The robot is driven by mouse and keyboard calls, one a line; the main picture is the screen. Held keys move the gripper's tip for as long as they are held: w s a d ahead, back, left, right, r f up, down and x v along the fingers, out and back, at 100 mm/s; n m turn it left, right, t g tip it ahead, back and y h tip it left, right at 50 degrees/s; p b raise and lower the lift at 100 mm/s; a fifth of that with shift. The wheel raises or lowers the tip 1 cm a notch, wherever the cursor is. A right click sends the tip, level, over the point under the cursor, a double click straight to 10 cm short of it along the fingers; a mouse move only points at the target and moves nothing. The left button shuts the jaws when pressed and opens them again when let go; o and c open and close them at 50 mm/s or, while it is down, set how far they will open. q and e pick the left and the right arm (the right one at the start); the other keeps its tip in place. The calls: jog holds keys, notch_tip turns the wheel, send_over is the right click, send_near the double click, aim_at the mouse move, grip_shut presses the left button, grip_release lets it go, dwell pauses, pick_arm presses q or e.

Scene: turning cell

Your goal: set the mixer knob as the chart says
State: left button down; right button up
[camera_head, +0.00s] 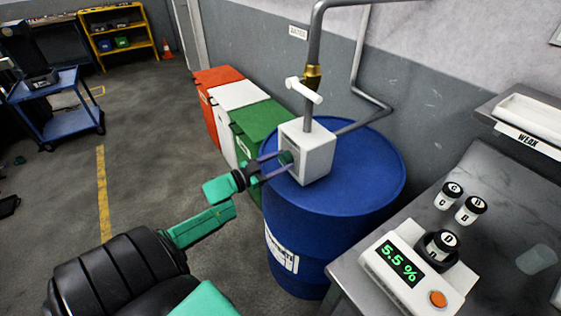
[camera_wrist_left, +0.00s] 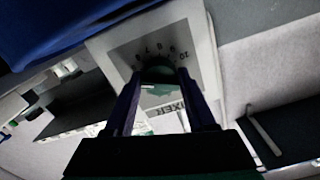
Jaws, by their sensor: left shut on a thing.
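The white mixer box (camera_head: 312,152) sits on top of the blue drum (camera_head: 345,190), with a pipe rising from it. Its dial face, with printed numbers, shows in the left wrist view (camera_wrist_left: 205,62). The round green mixer knob (camera_wrist_left: 158,75) is on that face. My left gripper (camera_head: 284,162) reaches the box's left face and is shut on the knob; its two fingers (camera_wrist_left: 160,82) lie on either side of it in the wrist view. The fingers partly cover the scale, so I cannot tell the knob's setting. No readable chart shows. My right gripper is out of view.
A meter (camera_head: 405,268) on the grey bench reads 5.5 %, with a lidded vial (camera_head: 440,244) in its holder and an orange button. Two more vials (camera_head: 470,209) stand behind it. Red, white and green bins (camera_head: 258,120) line the wall. Open floor lies left.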

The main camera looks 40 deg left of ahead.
pick_arm(q)
jog(key=shift+m, duration=0.9)
jog(key=shift+c, duration=1.2)
grip_release()
jog(key=shift+s, duration=0.15)
jog(key=v, duration=1.4)
jog(key=shift+s+b, duration=0.2)
jog(key=shift+b, duration=0.2)
jog(key=shift+a+f, duration=0.1)
